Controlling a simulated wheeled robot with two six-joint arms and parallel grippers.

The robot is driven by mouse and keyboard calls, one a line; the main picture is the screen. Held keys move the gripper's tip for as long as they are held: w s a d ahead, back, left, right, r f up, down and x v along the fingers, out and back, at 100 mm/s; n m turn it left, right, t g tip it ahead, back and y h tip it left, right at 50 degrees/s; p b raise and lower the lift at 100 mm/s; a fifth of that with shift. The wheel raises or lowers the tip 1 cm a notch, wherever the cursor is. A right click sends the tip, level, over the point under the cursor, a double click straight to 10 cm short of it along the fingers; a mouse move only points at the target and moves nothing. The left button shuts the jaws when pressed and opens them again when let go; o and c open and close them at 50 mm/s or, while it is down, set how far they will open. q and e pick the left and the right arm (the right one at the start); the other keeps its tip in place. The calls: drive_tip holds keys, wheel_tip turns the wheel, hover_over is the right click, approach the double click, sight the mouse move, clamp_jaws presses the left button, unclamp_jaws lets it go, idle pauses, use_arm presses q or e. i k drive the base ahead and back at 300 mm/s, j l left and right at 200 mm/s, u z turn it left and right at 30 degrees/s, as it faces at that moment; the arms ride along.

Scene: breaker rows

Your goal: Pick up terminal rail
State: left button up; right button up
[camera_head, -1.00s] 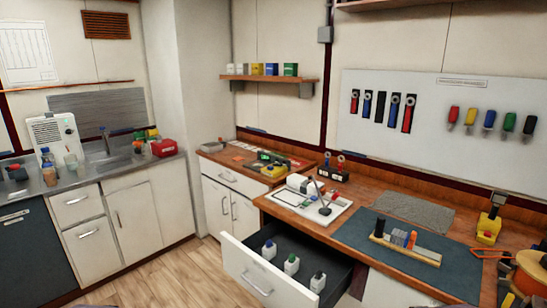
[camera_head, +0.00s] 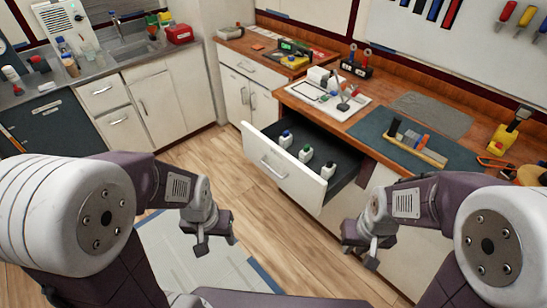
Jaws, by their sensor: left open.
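The terminal rail (camera_head: 416,149) is a pale strip bearing black, grey, orange and blue blocks. It lies on the dark blue-grey mat (camera_head: 367,131) on the wooden workbench, at the right of the head view. My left gripper (camera_head: 217,243) is open and empty, low above the floor, well to the left of the bench. My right gripper (camera_head: 362,254) hangs below bench height in front of the cabinet, nearer to the rail but apart from it. Its fingers are small and dark, and their gap cannot be made out.
An open drawer (camera_head: 283,171) with several small bottles juts out left of the rail. A white tray (camera_head: 333,108) stands behind it on the bench. A grey textured mat (camera_head: 433,113) lies behind the rail. A yellow tool (camera_head: 504,137) and an orange spool stand to the right.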

sight(409, 142)
drive_tip(key=i+l+u, duration=0.2)
drive_tip(key=l+u, duration=0.15)
drive_tip(key=l, duration=0.35)
drive_tip(key=i+l+u, duration=0.15)
drive_tip(key=l+u, duration=0.2)
drive_tip(key=l, duration=0.4)
drive_tip(key=l+u, duration=0.35)
drive_tip(key=l, duration=0.45)
